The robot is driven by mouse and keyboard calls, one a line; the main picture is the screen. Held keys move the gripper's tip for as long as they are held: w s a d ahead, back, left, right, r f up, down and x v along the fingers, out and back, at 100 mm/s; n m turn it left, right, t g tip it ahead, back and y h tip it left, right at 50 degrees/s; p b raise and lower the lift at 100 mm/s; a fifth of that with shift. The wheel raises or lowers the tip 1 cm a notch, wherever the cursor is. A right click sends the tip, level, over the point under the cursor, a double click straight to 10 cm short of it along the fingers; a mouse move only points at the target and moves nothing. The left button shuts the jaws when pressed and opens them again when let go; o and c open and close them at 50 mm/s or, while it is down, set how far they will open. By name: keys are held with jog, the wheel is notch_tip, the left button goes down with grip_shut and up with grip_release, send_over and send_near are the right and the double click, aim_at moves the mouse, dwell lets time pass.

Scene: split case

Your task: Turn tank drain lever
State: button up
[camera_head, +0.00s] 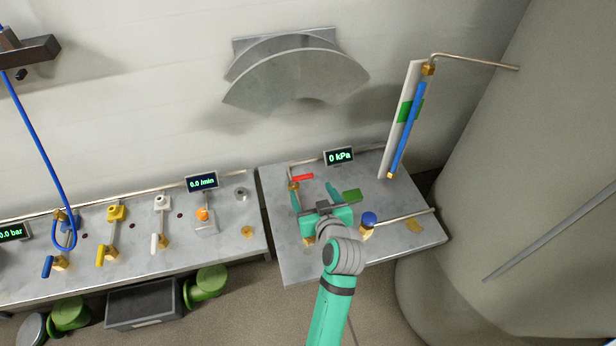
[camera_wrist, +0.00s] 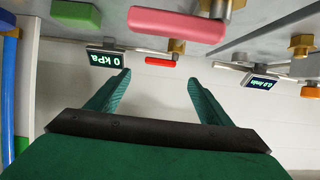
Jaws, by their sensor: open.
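My gripper (camera_head: 314,191) is open and empty above the right bench, its two green fingers spread apart. In the wrist view the fingers (camera_wrist: 158,82) have nothing between them. A red lever (camera_head: 301,178) on a brass valve is just beyond the fingertips; it also shows in the wrist view (camera_wrist: 147,60). A nearer pinkish-red lever (camera_wrist: 175,25) lies in the wrist view beside a brass nut; my gripper seems to hide it in the head view. A green lever (camera_head: 352,195) is right of the fingers. No readable label shows which lever is the tank drain.
A blue knob (camera_head: 369,218) and pipe are at the right of the bench (camera_head: 284,264), near the large tank (camera_head: 500,200). A display (camera_head: 339,156) reads 0 kPa. A sight tube (camera_head: 406,130) stands behind. The left bench (camera_head: 225,250) carries several valves.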

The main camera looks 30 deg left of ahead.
aim_at(303, 178)
jog(key=x, duration=0.8)
jog(key=shift+w+a+f, duration=0.1)
jog(key=shift+a+f, duration=0.05)
jog(key=shift+a, duration=0.05)
jog(key=c, duration=1)
jog(key=shift+c, duration=0.2)
jog(key=shift+s+f+m+t+h, duration=0.1)
jog(key=shift+s+m+t+h, duration=0.2)
jog(key=shift+m+t+h, duration=0.4)
jog(key=shift+s+r+m+t+h, duration=0.1)
jog(key=shift+s+m+t+h, duration=0.3)
jog(key=shift+m+h, duration=0.55)
jog(key=shift+s+f+m+t+h, duration=0.1)
jog(key=shift+s+m+t+h, duration=0.1)
jog(key=shift+m+t+h, duration=0.55)
jog(key=o, duration=1)
